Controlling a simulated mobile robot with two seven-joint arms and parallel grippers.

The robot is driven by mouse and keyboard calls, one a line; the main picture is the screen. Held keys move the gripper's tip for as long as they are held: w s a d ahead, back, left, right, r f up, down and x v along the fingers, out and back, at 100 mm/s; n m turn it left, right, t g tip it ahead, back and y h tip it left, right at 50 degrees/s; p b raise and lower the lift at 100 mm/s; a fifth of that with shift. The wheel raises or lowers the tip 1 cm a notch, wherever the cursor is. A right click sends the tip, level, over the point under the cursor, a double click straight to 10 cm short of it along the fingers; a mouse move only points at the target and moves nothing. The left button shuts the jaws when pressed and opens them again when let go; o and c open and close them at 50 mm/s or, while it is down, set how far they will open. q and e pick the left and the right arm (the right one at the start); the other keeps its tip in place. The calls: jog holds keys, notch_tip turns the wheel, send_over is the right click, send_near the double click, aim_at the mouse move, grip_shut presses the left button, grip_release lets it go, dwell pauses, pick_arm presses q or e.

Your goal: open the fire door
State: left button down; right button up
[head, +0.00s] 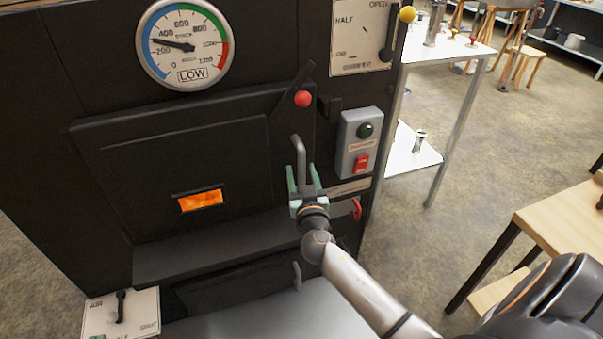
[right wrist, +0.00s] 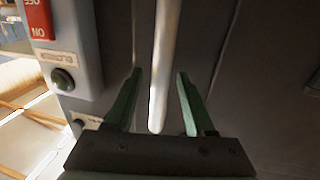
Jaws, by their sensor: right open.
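The black fire door (head: 150,165) is shut in the front of the dark evaporator, with a small glowing orange window (head: 201,200). Its grey bar handle (head: 299,152) stands near the door's right edge. My right gripper (head: 302,172) is open at the handle's lower part. In the right wrist view, the pale handle (right wrist: 165,50) runs between the two green fingers of the gripper (right wrist: 160,74), with gaps visible on both sides. My left gripper is not in view.
A red-knobbed lever (head: 303,98) sits above the handle. A grey switch box (head: 358,145) with a green button and red switch is close to its right. A round gauge (head: 186,45) reads in the LOW range. A wooden table (head: 565,225) stands at right.

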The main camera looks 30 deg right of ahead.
grip_shut()
dwell(0.4)
dwell(1.0)
